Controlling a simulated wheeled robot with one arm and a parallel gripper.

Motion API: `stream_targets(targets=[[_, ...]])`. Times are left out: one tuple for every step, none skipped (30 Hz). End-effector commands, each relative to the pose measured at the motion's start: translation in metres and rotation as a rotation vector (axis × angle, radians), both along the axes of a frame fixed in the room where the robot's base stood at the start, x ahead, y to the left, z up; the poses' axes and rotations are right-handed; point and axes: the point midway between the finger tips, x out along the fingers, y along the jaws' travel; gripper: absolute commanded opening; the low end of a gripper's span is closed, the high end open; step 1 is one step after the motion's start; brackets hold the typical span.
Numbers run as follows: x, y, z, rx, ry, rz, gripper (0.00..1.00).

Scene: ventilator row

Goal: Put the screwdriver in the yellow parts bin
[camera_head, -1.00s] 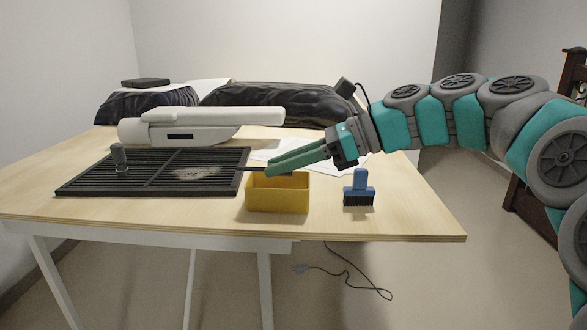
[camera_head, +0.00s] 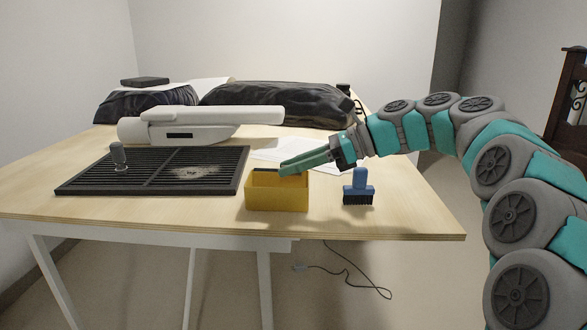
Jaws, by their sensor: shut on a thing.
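The yellow parts bin (camera_head: 277,194) stands on the table near its front edge. My gripper (camera_head: 284,170) reaches in from the right, with its green fingertips over the bin's right half, close to the rim. It is shut on the screwdriver (camera_head: 265,170), of which only a small dark part shows left of the fingertips at the bin's opening. The fingers hide the rest, and the bin's front wall hides its inside. I cannot tell whether the screwdriver touches the bin.
A blue brush (camera_head: 360,188) stands right of the bin. A black grille (camera_head: 150,172) with a small grey upright piece (camera_head: 118,155) lies to the left. A white device (camera_head: 205,125), papers (camera_head: 285,150) and dark bags (camera_head: 280,102) are behind. The front right tabletop is clear.

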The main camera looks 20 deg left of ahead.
Motion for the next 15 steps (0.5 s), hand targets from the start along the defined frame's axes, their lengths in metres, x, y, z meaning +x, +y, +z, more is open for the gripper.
stream_targets(targets=[[-0.0002, 0.0, -0.0028, 0.001, -0.001, 0.0, 0.0], [0.0, 0.0, -0.0033, 0.001, -0.001, -0.001, 0.0], [0.0001, 0.0, -0.0029, 0.001, -0.002, 0.0, 0.0], [0.0001, 0.0, -0.0026, 0.001, -0.002, 0.0, 0.0], [0.0001, 0.0001, -0.0025, 0.001, -0.002, 0.0, 0.0], [0.0, 0.0, -0.0025, 0.001, -0.002, 0.0, 0.0], [-0.0001, 0.0, -0.0025, 0.001, -0.002, 0.0, 0.0], [-0.0001, 0.0001, -0.0026, 0.001, -0.002, 0.0, 0.0], [-0.0001, 0.0, -0.003, 0.0, -0.001, -0.001, 0.0], [-0.0001, 0.0, -0.0036, 0.0, -0.001, -0.001, 0.0], [-0.0002, 0.0, -0.0045, 0.001, 0.0, 0.0, 0.0], [-0.0002, 0.0001, -0.0056, 0.001, 0.0, 0.0, 0.0], [-0.0002, 0.0001, -0.0064, 0.001, 0.001, 0.0, 0.0], [-0.0004, 0.0002, -0.0075, 0.001, 0.002, 0.001, 0.0], [-0.0005, 0.0001, -0.0085, 0.001, 0.002, 0.001, 0.0]])
